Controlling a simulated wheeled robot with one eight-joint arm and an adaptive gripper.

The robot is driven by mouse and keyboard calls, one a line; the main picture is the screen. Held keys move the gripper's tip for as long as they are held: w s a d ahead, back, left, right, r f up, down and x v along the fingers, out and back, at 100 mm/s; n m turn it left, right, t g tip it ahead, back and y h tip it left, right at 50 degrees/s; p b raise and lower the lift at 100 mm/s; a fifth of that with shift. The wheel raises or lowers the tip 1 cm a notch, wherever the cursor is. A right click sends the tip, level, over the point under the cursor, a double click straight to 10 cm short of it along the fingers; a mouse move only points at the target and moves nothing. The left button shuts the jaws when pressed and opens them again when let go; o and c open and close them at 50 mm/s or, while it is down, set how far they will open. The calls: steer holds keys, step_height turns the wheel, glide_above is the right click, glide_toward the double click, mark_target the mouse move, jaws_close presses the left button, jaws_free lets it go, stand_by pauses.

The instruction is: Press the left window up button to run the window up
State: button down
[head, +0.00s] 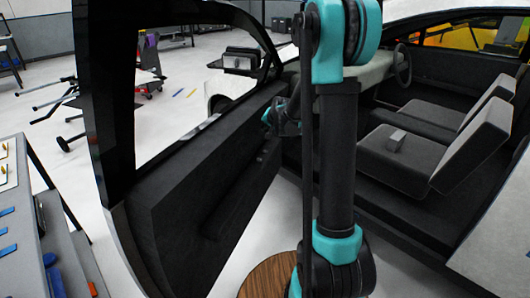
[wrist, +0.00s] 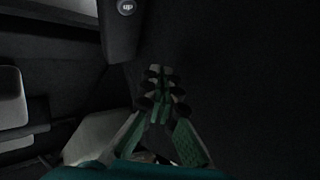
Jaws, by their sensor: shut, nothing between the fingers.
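The up button (wrist: 126,7) is a small round light disc marked "UP". It sits on a dark panel at the top edge of the wrist view. My gripper (wrist: 160,75) is shut and empty, with its fingertips below and to the right of the button in the picture, apart from it. The button cannot be made out there. The window frame (head: 110,100) stands above the door, and I see no glass in its opening.
The car seats (head: 430,150) and steering wheel (head: 402,64) are to the right, with a small grey box (head: 396,139) on a seat. A round wooden top (head: 268,278) is below my arm. A tool table (head: 25,230) stands at left.

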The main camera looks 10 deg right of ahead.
mark_target(266, 152)
steer(key=shift+f, duration=4.3)
steer(key=shift+f, duration=0.15)
steer(key=shift+f, duration=0.25)
